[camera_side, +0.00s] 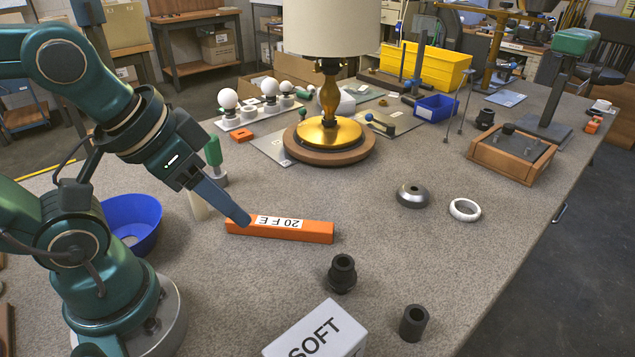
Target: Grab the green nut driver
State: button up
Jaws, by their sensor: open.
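The green nut driver (213,151) appears to be the upright green handle behind my gripper, standing in a small grey base. Its lower part is partly hidden by my gripper. My gripper (242,216) is open and points down to the right, in front of the green handle and apart from it. One blue-grey finger shows clearly, with its tip over the left end of an orange bar. The other finger is hard to make out from this side. Nothing is seen held.
The orange bar (310,232) lies flat beside a blue bowl (130,217). A lamp (330,138) on a round wooden base stands behind.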

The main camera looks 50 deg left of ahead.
jog(key=o, duration=0.5)
jog(key=shift+c, duration=0.2)
